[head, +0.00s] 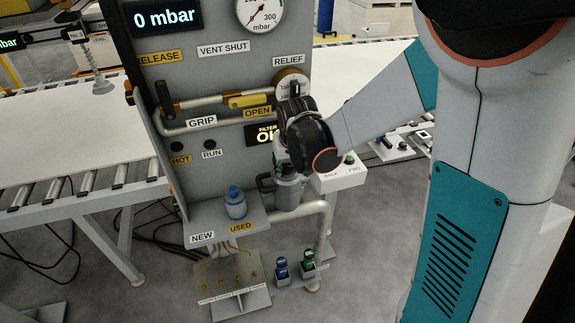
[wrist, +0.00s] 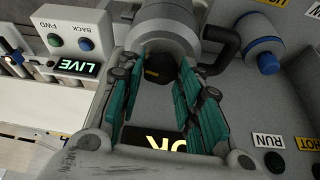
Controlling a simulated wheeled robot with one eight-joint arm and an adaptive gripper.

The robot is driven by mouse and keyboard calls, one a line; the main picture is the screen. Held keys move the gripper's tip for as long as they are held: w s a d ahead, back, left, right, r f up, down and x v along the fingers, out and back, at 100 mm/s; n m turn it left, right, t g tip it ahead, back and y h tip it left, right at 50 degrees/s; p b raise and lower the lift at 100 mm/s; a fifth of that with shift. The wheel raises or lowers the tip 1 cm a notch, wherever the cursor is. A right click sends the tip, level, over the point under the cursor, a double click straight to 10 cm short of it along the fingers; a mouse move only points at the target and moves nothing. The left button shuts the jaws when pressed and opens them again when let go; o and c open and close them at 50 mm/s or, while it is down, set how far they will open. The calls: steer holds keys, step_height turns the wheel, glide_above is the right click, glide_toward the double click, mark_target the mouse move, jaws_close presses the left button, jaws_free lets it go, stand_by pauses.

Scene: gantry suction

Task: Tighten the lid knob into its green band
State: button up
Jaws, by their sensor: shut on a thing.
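My gripper (wrist: 163,78) is at the top of the grey filter housing (head: 287,193). In the wrist view its teal fingers are closed on both sides of the dark lid knob (wrist: 159,70), at the end of the grey housing (wrist: 165,25). In the head view the gripper (head: 284,168) and my wrist hide the lid and knob. I cannot make out the green band or the knob's pointer in either view. The filter display (head: 263,134) is lit but partly covered by my arm; its text looks like OK.
A grey cylinder with a blue cap (head: 235,203) stands on the shelf (head: 207,222) left of the housing. The panel carries a gauge (head: 260,14), a 0 mbar display (head: 163,16) and a pipe with a yellow handle (head: 248,100). A BACK/FWD button box (head: 340,178) is close on the right.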

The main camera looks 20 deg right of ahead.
steer(key=o, duration=1.1)
steer(key=v, duration=1.2)
